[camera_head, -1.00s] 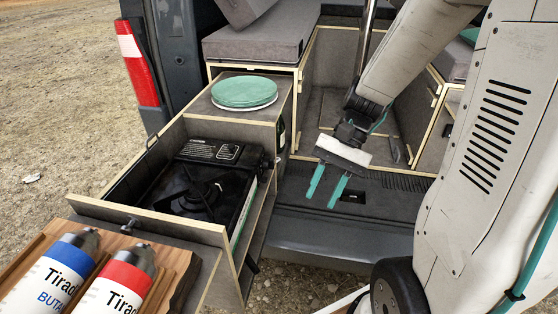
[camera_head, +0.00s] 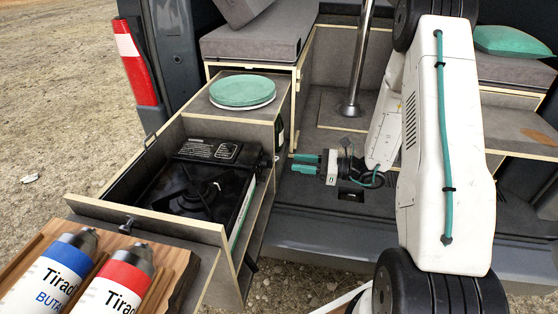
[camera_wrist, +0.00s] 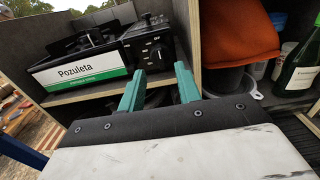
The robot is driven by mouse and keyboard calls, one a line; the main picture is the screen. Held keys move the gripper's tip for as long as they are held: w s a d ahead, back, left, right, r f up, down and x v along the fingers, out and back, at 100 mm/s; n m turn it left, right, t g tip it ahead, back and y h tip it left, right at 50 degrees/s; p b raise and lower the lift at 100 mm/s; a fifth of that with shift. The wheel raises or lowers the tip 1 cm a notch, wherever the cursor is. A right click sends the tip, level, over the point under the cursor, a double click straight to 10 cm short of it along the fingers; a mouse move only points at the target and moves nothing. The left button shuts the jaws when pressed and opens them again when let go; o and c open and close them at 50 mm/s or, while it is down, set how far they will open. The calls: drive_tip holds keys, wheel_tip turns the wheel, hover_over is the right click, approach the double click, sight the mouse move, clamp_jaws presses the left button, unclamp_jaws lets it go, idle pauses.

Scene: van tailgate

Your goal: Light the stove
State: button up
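The black camping stove (camera_head: 200,185) sits in the pulled-out drawer (camera_head: 160,213) at the left of the tailgate. In the wrist view the stove's front (camera_wrist: 95,65) shows a "Pozuleta" label, and its black control knob (camera_wrist: 158,50) is at the right end of the front. My gripper (camera_head: 300,163) is right of the stove, pointing left towards its knob side, with a gap between. In the wrist view the two green fingers (camera_wrist: 160,88) stand apart with nothing between them, below and just in front of the knob.
Two gas canisters, one blue-banded (camera_head: 52,270) and one red-banded (camera_head: 120,280), lie on a wooden board (camera_head: 175,268) in front. Green-topped round plates (camera_head: 243,92) sit on the cabinet behind the stove. Bottles (camera_wrist: 300,65) and an orange cloth (camera_wrist: 238,38) are in the compartment beside it.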

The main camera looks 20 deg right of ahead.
sight(267, 162)
drive_tip(key=x, duration=0.7)
drive_tip(key=shift+a, duration=0.2)
drive_tip(key=shift+c, duration=0.3)
clamp_jaws()
